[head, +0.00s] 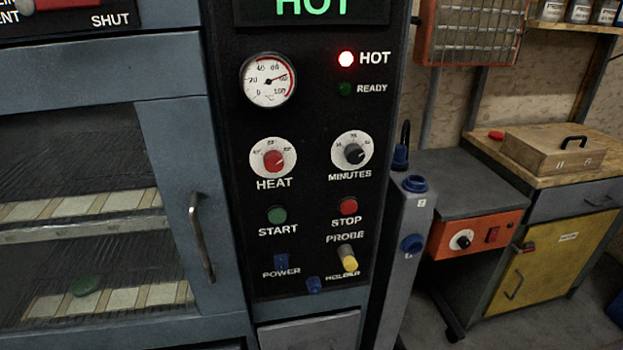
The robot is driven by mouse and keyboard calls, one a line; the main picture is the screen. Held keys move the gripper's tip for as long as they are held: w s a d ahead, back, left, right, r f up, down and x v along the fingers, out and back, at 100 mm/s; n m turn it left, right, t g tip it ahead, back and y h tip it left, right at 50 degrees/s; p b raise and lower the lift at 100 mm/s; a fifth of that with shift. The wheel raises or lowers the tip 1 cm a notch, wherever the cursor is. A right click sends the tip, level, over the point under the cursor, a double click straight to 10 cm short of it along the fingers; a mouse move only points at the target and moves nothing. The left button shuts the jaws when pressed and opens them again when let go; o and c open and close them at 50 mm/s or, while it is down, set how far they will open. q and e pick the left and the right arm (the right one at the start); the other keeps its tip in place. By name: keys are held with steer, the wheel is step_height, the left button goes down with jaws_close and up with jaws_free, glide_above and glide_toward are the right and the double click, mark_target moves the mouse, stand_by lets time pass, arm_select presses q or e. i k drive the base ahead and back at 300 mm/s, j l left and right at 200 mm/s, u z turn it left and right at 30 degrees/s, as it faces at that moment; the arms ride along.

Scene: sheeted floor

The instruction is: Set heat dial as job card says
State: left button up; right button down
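The heat dial (273,160) is a red knob on a white round scale, above the label HEAT on a black control panel (310,245). Its scale figures are too small to read surely. A minutes dial (354,154) with a black knob sits to its right. A round gauge (268,80) above has its needle pointing right, toward the high end. The red HOT lamp (346,59) is lit and the green READY lamp (344,89) looks dark. A display on top reads HOT in green. No job card can be made out. Neither gripper is in view.
Left of the panel is a blue-grey oven door (170,130) with a window and a metal handle (202,238). A green start button (276,215), red stop button (348,206) and yellow-tipped probe (349,262) are below the dials. A workbench with a wooden box (555,150) stands at right.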

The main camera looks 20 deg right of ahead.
mark_target(274, 161)
steer(key=l+z, duration=0.1)
steer(key=l, duration=0.4)
steer(key=i+l, duration=0.1)
steer(key=l, duration=0.35)
steer(key=l+z, duration=0.15)
steer(key=l, duration=0.35)
steer(key=i+l, duration=0.15)
steer(key=l, duration=0.3)
steer(key=z, duration=0.05)
